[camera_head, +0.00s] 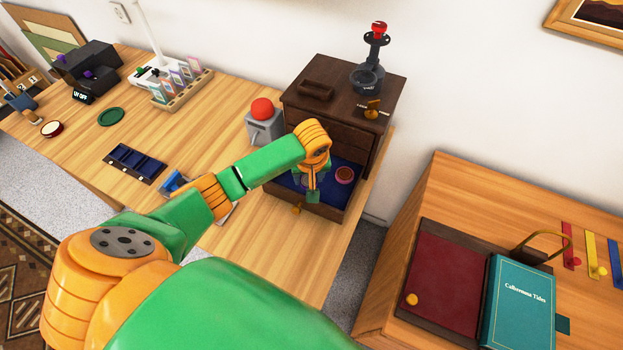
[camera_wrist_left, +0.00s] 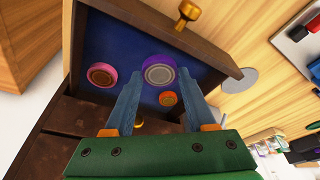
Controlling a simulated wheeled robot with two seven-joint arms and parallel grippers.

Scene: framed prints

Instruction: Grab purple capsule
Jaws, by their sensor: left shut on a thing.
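The purple capsule (camera_wrist_left: 159,74) is a round, purple-rimmed disc with a grey centre in the blue-lined drawer (camera_wrist_left: 120,35). It sits between the two blue fingertips of my left gripper (camera_wrist_left: 160,73) in the left wrist view, and the gripper is shut on it. In the head view my left gripper (camera_head: 312,190) reaches down into the open drawer of the dark wooden cabinet (camera_head: 330,110), and I cannot clearly make out the purple capsule there. A pink capsule (camera_wrist_left: 102,75) and a smaller orange capsule (camera_wrist_left: 167,98) lie close by. My right gripper is out of view.
The drawer's wooden walls surround the gripper. A grey box with a red button (camera_head: 262,110) stands left of the cabinet, and a dark grinder-like device (camera_head: 369,75) on top. A blue tray (camera_head: 135,163) lies on the table. A lower right surface holds books (camera_head: 520,305).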

